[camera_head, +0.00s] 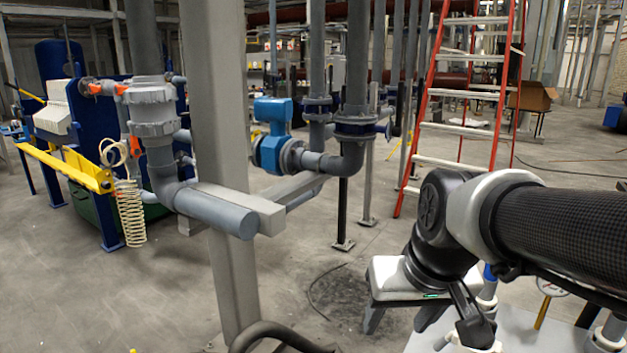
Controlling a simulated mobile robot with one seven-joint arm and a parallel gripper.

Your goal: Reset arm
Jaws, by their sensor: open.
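My arm (560,228) comes in from the right edge and bends at a dark joint at the lower right. My gripper (472,328) hangs below that joint near the bottom edge, over or beside a light surface. It is open, and I see nothing held in it. My forearm and the joint hide part of the gripper and of what lies behind it.
A light table top (530,330) fills the lower right. A grey post (218,130) with pipes stands left of centre. A red ladder (465,90) stands behind. Open concrete floor (90,285) lies at left.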

